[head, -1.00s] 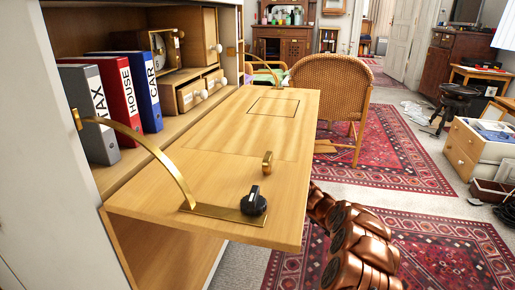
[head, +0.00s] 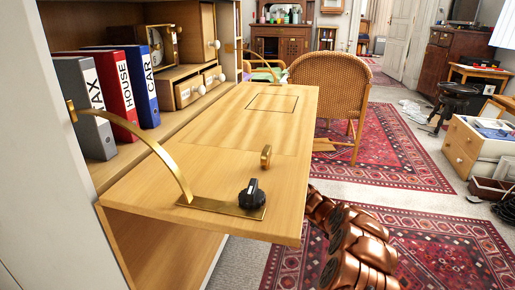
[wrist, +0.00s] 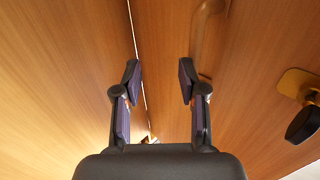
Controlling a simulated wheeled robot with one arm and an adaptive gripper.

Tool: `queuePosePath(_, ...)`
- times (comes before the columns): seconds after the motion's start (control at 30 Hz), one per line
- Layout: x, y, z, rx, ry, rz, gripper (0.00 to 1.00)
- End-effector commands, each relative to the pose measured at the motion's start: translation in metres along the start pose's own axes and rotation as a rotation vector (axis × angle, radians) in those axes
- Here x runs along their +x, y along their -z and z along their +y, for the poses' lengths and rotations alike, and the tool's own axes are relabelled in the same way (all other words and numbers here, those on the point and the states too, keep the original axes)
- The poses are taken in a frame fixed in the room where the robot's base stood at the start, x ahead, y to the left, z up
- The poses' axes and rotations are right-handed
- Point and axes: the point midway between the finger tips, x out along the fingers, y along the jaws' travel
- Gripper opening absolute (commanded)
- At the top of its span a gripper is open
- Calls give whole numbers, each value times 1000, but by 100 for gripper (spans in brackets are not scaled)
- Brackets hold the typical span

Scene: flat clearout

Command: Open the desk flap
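The desk flap (head: 215,150) is folded down and lies about level in front of the open cabinet. A brass stay (head: 150,140) curves from the cabinet side to a brass plate on the flap. A black knob (head: 252,195) sits on that plate. A small brass pull (head: 266,157) stands on the flap near its outer edge. In the wrist view my gripper (wrist: 158,82) is open and empty, its two fingers apart before wooden panels with a seam between them. A black knob on brass (wrist: 303,122) shows at right. In the head view my gripper is hidden below the flap.
Grey, red and blue binders (head: 122,95) and small drawers (head: 190,90) stand inside the cabinet. A wicker chair (head: 325,85) stands close beyond the flap's far end. Patterned rugs (head: 390,145) cover open floor at right. A low drawer unit (head: 470,150) stands farther right.

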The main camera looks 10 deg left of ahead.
Motion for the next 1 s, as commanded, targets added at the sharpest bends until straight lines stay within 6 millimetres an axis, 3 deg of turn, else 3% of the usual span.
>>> queuePosePath(1.0,-47,1,28,-7,9,-1,39)
